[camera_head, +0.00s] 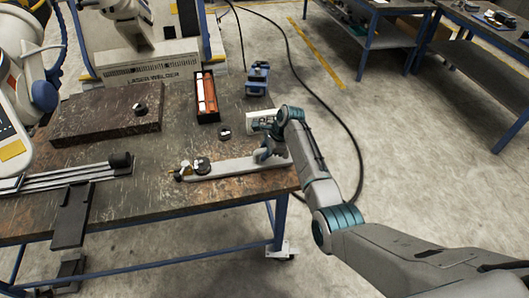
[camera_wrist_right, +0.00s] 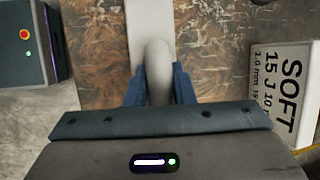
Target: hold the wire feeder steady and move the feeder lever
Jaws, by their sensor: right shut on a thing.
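A long flat grey arm (camera_head: 235,167) lies along the right part of the table's front edge, with a dark round knob (camera_head: 202,166) and a small brass-coloured part at its left end. I take it for the wire feeder; I cannot make out which part is the lever. My right gripper (camera_head: 268,152) is over the arm's right end. In the right wrist view my right gripper (camera_wrist_right: 158,85) is shut on a grey rounded post (camera_wrist_right: 158,60), a blue finger on each side; the flat arm (camera_wrist_right: 150,18) runs away beyond it. The post's lower part is hidden.
A dark slab (camera_head: 85,118) and a rail (camera_head: 75,172) occupy the left.

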